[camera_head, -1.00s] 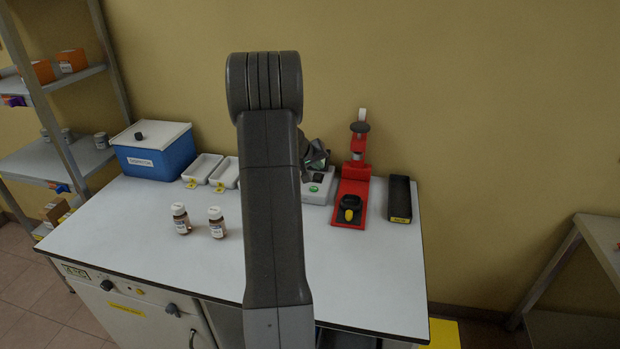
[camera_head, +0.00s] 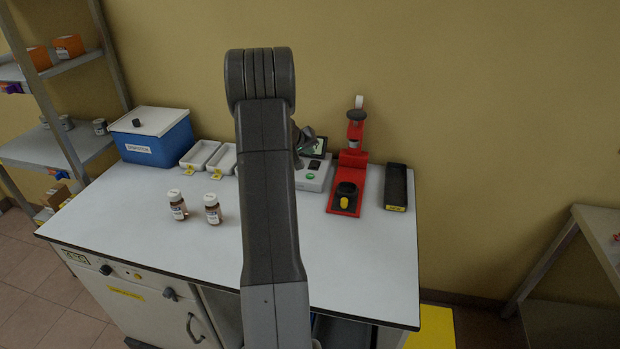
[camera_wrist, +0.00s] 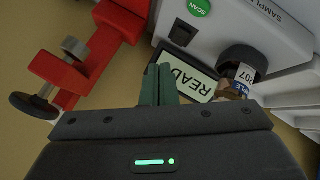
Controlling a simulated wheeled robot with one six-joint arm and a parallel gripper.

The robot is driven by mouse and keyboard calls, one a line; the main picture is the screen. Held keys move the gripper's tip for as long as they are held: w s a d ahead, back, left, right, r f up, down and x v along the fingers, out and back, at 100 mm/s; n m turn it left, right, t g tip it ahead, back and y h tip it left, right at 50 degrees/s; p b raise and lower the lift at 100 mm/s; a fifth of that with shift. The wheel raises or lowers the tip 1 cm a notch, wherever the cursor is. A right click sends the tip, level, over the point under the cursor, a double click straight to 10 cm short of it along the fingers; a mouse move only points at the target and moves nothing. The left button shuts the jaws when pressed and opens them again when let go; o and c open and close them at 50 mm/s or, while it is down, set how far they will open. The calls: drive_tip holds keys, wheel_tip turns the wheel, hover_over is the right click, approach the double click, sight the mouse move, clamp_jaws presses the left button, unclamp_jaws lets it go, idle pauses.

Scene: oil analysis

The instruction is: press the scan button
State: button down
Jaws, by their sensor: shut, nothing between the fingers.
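The scan button (camera_wrist: 200,7) is a round green disc marked SCAN at the top edge of the wrist view. In the head view, the scan button (camera_head: 311,176) is a small green dot on the front of the grey-white analyzer (camera_head: 318,182). The analyzer's screen (camera_wrist: 190,72) reads READY, upside down in the wrist view. My gripper (camera_wrist: 158,84) is shut and empty, its dark green fingertips overlapping the screen in the picture, apart from the button. In the head view my arm hides most of the gripper.
A labelled bottle (camera_wrist: 244,74) is at the analyzer's dark round port (camera_wrist: 242,58). A red stand (camera_head: 347,185) and black tray (camera_head: 396,187) are right of the analyzer. Two brown bottles, white trays (camera_head: 200,154) and a blue box (camera_head: 155,140) are left. The bench front (camera_head: 345,270) is clear.

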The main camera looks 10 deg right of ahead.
drive_tip(key=b, duration=0.3)
hover_over(308, 177)
wheel_tip(308, 177, down, 5)
drive_tip(key=shift+d+f, duration=0.1)
drive_tip(key=shift+f, duration=0.1)
drive_tip(key=f+b, duration=0.1)
drive_tip(key=b, duration=0.1)
drive_tip(key=shift+f+b, duration=0.35)
drive_tip(key=shift+f, duration=0.05)
drive_tip(key=shift+f, duration=0.15)
idle(1.3)
drive_tip(key=shift+f+b, duration=0.3)
drive_tip(key=shift+b, duration=0.55)
drive_tip(key=shift+f+b, duration=0.35)
drive_tip(key=shift+b, duration=0.35)
idle(0.6)
drive_tip(key=shift+r+p, duration=0.3)
drive_tip(key=shift+r, duration=0.5)
drive_tip(key=shift+r+p, duration=1.35)
drive_tip(key=shift+r, duration=1.2)
